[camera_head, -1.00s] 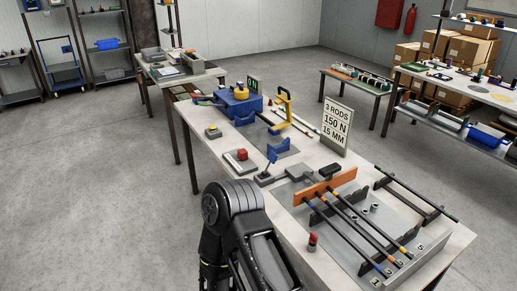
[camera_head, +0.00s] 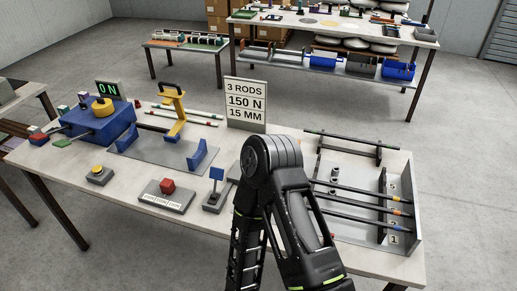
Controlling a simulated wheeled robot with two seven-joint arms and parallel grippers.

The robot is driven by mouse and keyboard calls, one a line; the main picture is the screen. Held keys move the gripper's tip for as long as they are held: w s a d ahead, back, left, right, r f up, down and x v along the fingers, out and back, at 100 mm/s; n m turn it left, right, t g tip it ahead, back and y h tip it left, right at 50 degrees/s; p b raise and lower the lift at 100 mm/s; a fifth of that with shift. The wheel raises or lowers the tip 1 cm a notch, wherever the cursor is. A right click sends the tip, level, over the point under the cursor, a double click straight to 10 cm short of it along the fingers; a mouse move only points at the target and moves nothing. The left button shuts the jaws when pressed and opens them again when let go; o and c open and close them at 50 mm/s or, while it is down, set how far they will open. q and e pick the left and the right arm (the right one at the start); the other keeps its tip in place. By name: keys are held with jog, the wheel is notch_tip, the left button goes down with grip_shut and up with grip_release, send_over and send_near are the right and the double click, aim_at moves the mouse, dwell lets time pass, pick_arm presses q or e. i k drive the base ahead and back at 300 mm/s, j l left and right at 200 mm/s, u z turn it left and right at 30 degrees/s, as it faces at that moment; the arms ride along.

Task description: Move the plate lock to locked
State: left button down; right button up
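A rod fixture stands on the right half of the table, with several dark rods lying across its grey base (camera_head: 348,166). Its left part, where the orange plate sat in the earlier view, is hidden behind my black arm. The small red-topped piece seen earlier beside the fixture is hidden too. No legible label tells me which part is the plate lock. Neither gripper is in view.
A red block on a labelled grey box (camera_head: 166,197) and a yellow button (camera_head: 98,171) sit along the front edge. A blue unit (camera_head: 103,122), yellow-handled clamp (camera_head: 174,115) and sign (camera_head: 246,103) stand farther back. My arm blocks the table's middle.

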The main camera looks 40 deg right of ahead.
aim_at(216, 173)
jog(key=i+j+z, duration=0.25)
jog(key=z, duration=0.2)
jog(key=i+j+z, duration=0.15)
jog(key=j+z, duration=0.3)
jog(key=i+j+z, duration=0.15)
jog(key=j+z, duration=1.35)
jog(key=j, duration=0.2)
